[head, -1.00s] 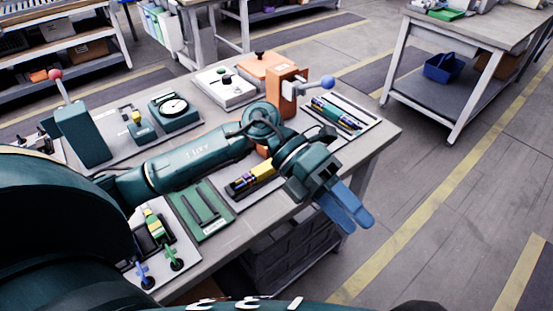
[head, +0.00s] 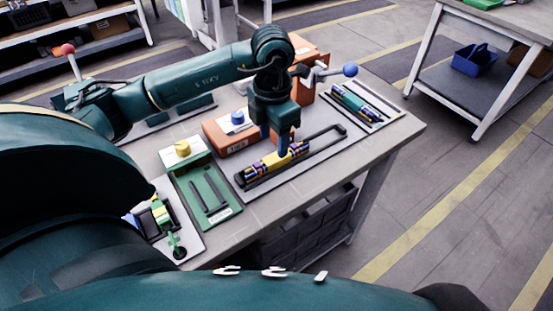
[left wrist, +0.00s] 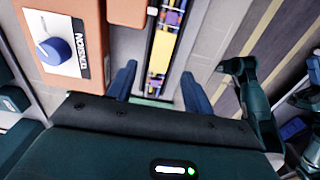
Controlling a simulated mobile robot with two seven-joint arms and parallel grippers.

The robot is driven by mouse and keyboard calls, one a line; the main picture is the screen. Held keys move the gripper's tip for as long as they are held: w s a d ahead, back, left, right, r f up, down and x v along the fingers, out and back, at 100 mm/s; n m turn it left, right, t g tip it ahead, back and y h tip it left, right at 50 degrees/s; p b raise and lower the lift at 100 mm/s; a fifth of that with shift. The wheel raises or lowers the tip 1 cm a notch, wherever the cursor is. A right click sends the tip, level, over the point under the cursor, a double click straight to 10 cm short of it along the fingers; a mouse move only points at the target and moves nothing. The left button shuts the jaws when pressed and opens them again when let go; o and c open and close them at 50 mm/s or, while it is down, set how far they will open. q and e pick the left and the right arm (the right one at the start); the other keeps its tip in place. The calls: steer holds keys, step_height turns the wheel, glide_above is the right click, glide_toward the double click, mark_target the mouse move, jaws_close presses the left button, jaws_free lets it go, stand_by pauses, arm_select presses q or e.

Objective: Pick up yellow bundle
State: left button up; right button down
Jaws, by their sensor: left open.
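The yellow bundle (head: 268,163), wrapped with dark and coloured bands, lies in a dark holder on a light grey board near the table's front edge. It also shows in the left wrist view (left wrist: 164,52), running lengthwise between my fingers. My left gripper (head: 274,145) points down over the bundle, with its blue fingers spread. In the left wrist view the left gripper (left wrist: 158,88) has one finger on each side of the bundle, with gaps visible. I cannot tell how far the fingertips reach down.
An orange box (head: 219,139) with a blue knob stands close behind the bundle; its TENSION label shows in the wrist view (left wrist: 74,52). A green slotted block (head: 205,193) lies to the left. A tray of coloured bundles (head: 357,104) lies at the right, near a blue-balled lever (head: 350,70).

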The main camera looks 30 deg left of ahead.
mark_target(272, 159)
arm_select(q)
steer(key=f, duration=0.4)
steer(key=shift+s+a+f, duration=0.1)
steer(key=shift+s, duration=0.25)
steer(key=shift+f, duration=0.6)
steer(key=shift+c, duration=0.4)
steer(key=shift+w, duration=0.1)
steer(key=c, duration=1)
steer(key=shift+r, duration=0.15)
